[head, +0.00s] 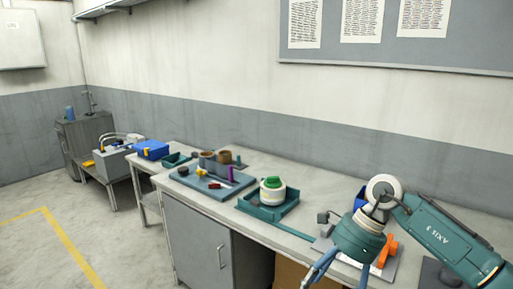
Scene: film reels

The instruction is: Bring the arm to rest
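My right arm (445,240) comes in from the right edge, teal with white joint caps and "AXIS 3" lettering. My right gripper (336,283) points downward in front of the bench's near edge, at the bottom of the picture. Its two blue fingers are spread apart, with nothing seen between them; their tips are at or past the lower edge. My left gripper is not in view.
The bench (320,212) runs along the wall. It holds a blue-grey board (190,183) with small items, and a teal tray (268,214) with a white-and-green round item (273,196). An orange item (387,252) stands behind my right gripper. Open floor (110,235) lies left.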

